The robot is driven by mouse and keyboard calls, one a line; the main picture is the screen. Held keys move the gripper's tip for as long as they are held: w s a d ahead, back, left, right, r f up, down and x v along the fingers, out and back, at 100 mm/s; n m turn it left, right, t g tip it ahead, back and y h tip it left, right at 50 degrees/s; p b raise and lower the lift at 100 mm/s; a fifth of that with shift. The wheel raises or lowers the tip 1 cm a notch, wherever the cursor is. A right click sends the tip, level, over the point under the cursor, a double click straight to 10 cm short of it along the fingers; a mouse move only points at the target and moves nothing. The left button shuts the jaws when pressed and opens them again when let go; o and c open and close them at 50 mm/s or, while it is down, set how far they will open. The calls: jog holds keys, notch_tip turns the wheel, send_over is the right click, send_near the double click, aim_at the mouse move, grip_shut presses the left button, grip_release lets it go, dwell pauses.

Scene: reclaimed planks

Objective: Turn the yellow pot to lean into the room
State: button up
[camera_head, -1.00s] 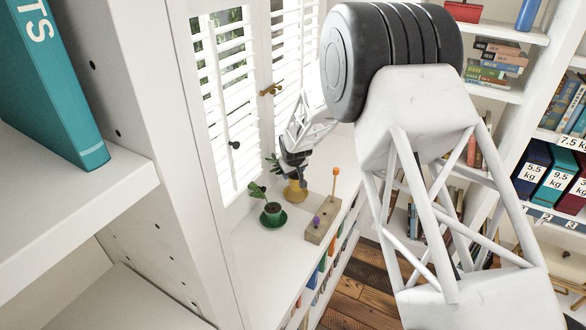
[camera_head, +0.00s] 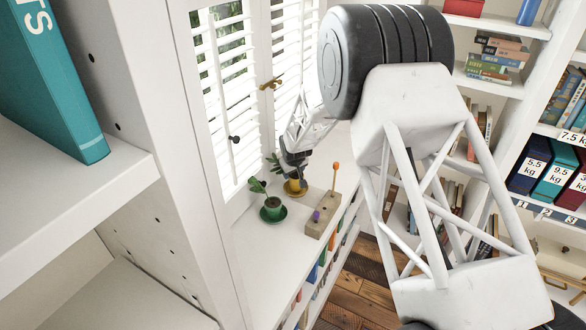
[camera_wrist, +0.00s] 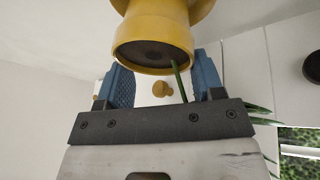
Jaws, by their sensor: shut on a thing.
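In the head view, the yellow pot stands on the white sill-like shelf below the window, mostly covered by my gripper (camera_head: 295,168). A yellow rim or saucer (camera_head: 294,188) shows below the dark fingers, and green leaves stick out at the left. In the wrist view, the yellow pot (camera_wrist: 152,62) fills the top middle, with its round dark soil face and a green stem (camera_wrist: 180,82). The blue finger pads of my gripper (camera_wrist: 164,78) stand on either side of it, shut on the pot. The exact contact and the pot's lean cannot be told.
A green pot with a plant (camera_head: 273,204) stands on a green saucer close to the left. The louvered shutters (camera_head: 232,90) are close behind. The front of the shelf is clear.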

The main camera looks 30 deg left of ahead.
aim_at(294, 178)
jog(key=shift+f, duration=0.35)
jog(key=o, duration=1.2)
jog(key=shift+v, duration=3.85)
